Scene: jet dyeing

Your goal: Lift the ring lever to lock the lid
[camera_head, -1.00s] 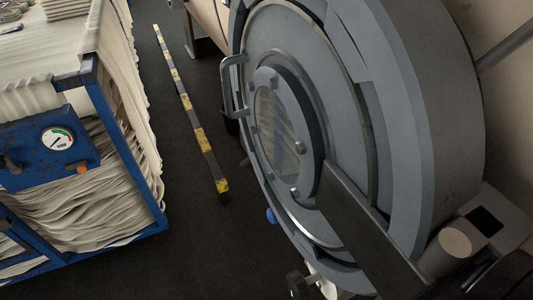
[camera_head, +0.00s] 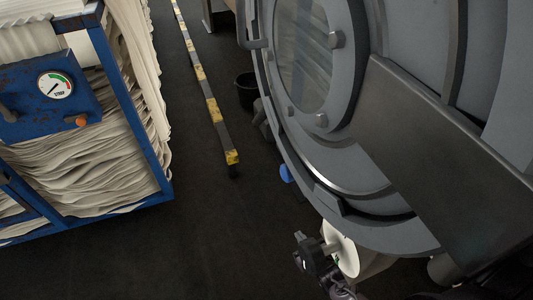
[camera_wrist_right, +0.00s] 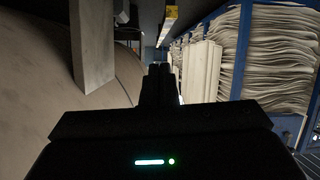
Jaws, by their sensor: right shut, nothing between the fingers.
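The round grey lid (camera_head: 345,150) with its glass window (camera_head: 303,52) fills the right of the head view and looks closed against its ring. A blue knob (camera_head: 285,173) sticks out at the ring's lower left edge; it may be the end of the ring lever, whose shaft I cannot make out. My right gripper (camera_head: 300,248) is below the blue knob and apart from it, beside the lower rim. In the right wrist view its fingers (camera_wrist_right: 158,78) are together and empty. My left gripper is out of view.
A blue-framed cart (camera_head: 158,196) piled with pale cloth and carrying a gauge (camera_head: 55,86) stands at the left. A black bucket (camera_head: 246,90) sits on the floor behind the lid. A yellow-and-black floor strip (camera_head: 206,92) crosses the clear dark floor between cart and machine.

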